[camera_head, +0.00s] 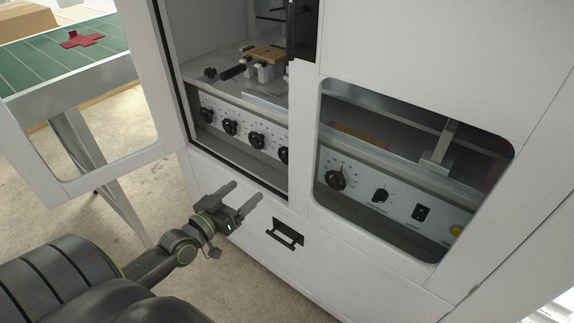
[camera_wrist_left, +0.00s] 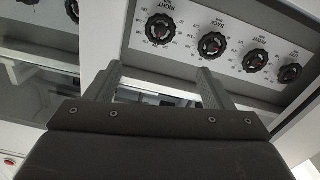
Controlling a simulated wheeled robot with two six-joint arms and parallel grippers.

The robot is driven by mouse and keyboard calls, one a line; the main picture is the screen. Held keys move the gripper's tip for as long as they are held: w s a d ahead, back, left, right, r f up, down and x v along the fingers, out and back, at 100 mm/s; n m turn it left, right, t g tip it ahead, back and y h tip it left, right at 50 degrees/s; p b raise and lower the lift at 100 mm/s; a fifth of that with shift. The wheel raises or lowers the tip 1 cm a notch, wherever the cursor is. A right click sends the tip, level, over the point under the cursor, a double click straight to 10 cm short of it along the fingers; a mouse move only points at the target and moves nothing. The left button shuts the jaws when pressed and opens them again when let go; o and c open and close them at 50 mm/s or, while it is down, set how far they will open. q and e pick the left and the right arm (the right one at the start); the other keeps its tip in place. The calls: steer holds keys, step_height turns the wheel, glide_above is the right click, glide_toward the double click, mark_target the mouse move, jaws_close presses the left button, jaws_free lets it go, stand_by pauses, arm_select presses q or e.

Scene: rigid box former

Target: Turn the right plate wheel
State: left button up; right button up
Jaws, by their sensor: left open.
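The right plate wheel is a black knob with a red mark and a printed scale in the left wrist view (camera_wrist_left: 160,28), labelled RIGHT. In the head view this wheel (camera_head: 284,154) is partly hidden by the cabinet's frame, at the right end of a row of black knobs. My left gripper (camera_head: 245,191) is open and empty, outside the cabinet, below and in front of the knob row. Its two fingers also show in the left wrist view (camera_wrist_left: 158,70), apart from the knobs. My right gripper is not in view.
The other knobs (camera_head: 229,127) sit beside the wheel on the white panel. An open cabinet door (camera_head: 110,170) stands at the left. A window with a control panel (camera_head: 400,200) is at the right. A black handle (camera_head: 286,234) is on the cabinet front below.

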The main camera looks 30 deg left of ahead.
mark_target(285, 157)
arm_select(q)
steer(key=w, duration=0.5)
steer(key=w+b, duration=0.1)
steer(key=w, duration=0.3)
steer(key=w+d, duration=0.1)
steer(key=w, duration=0.4)
steer(key=shift+w+f, duration=0.1)
steer(key=shift+w, duration=0.2)
steer(key=shift+w+d, duration=0.1)
steer(key=shift+w, duration=0.75)
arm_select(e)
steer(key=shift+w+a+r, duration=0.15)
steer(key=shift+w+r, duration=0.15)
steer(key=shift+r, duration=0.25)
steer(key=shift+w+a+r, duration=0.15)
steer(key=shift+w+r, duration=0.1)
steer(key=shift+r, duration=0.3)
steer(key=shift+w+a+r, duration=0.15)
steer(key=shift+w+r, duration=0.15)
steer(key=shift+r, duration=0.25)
arm_select(q)
steer(key=c, duration=1)
steer(key=shift+o, duration=0.2)
